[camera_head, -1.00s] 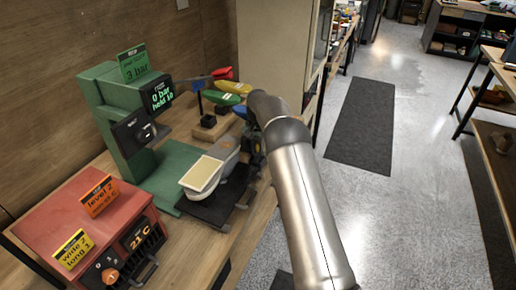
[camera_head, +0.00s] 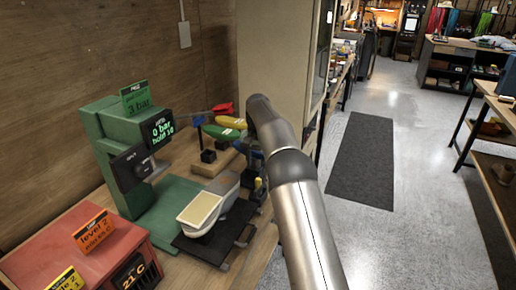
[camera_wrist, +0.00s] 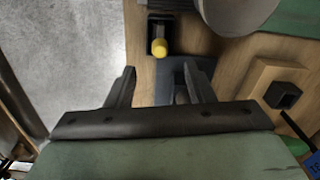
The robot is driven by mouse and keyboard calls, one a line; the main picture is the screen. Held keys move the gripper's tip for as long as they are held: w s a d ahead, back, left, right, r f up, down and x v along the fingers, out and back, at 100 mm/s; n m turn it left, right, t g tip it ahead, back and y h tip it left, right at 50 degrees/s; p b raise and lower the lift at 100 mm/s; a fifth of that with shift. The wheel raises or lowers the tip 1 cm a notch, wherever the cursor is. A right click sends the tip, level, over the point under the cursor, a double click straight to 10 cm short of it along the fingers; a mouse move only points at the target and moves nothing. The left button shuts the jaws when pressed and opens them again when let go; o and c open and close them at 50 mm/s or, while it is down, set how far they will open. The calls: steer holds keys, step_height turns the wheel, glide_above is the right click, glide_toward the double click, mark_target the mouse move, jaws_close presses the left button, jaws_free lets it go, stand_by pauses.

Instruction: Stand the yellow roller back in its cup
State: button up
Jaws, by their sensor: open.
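The yellow roller (camera_wrist: 159,47) shows in the wrist view as a yellow end at the dark cup (camera_wrist: 160,24). In the head view, the yellow roller (camera_head: 258,183) looks upright, with the dark cup (camera_head: 259,196) around its lower part, right of the shoe. How deep it sits is too small to tell. My gripper (camera_wrist: 160,82) is open, its fingers spread with nothing held between them. The roller lies beyond the fingertips, apart from them. In the head view my gripper is mostly hidden behind my arm.
A shoe with a pale sole (camera_head: 201,209) lies on a black plate by the green press (camera_head: 118,160). A red box (camera_head: 82,258) stands at front left. Behind, colored shapes (camera_head: 222,131) stand on posts above a wooden block (camera_head: 214,162). Open floor lies right of the bench.

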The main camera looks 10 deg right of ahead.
step_height(320, 180, up, 7)
steer(key=shift+p, duration=0.45)
steer(key=shift+f, duration=0.1)
